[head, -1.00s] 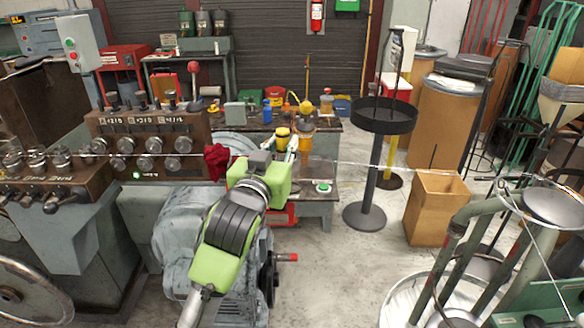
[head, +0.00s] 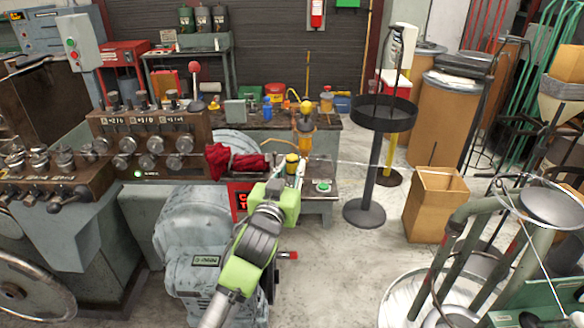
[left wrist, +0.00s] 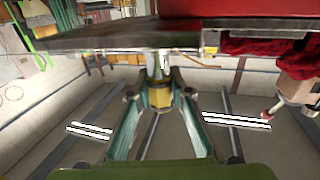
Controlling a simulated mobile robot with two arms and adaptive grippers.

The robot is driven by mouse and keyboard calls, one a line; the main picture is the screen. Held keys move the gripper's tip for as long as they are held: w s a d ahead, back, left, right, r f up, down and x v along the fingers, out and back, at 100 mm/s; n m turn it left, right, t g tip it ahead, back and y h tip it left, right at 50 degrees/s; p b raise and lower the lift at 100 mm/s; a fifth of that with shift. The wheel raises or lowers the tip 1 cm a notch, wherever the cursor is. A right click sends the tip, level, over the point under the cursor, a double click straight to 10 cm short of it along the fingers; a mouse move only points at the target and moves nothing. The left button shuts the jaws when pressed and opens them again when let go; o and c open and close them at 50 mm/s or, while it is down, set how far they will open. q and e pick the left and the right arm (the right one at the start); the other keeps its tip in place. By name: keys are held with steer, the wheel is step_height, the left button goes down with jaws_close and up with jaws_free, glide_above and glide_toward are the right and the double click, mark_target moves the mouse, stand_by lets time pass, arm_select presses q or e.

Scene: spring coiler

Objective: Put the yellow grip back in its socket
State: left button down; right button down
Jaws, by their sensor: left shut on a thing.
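The yellow grip (head: 291,159), with a dark band, stands at the tip of my left gripper (head: 292,170), in front of the small bench. In the left wrist view the yellow grip (left wrist: 160,97) sits between the two green-grey fingers of my left gripper (left wrist: 160,101), which are shut on it. A pale metal post (left wrist: 165,62) shows just past the grip; I cannot tell whether they touch. I cannot make out the socket for certain in either view. My right gripper is not in view.
A red cloth (head: 236,162) lies left of the grip, beside the control panel (head: 155,135). A wire runs across to the right. A black stand (head: 368,185) and a carton (head: 434,205) stand right.

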arm_select(q)
steer(key=c, duration=1.8)
jaws_free()
steer(key=shift+f, duration=0.1)
steer(key=shift+c, duration=0.2)
steer(key=shift+r, duration=0.25)
steer(key=shift+s+a+f, duration=0.1)
steer(key=shift+s+f, duration=0.1)
steer(key=shift+s, duration=0.05)
steer(key=b+v, duration=0.1)
steer(key=v, duration=1)
steer(key=shift+s+b, duration=0.3)
steer(key=shift+b, duration=0.1)
steer(key=shift+a+r, duration=0.1)
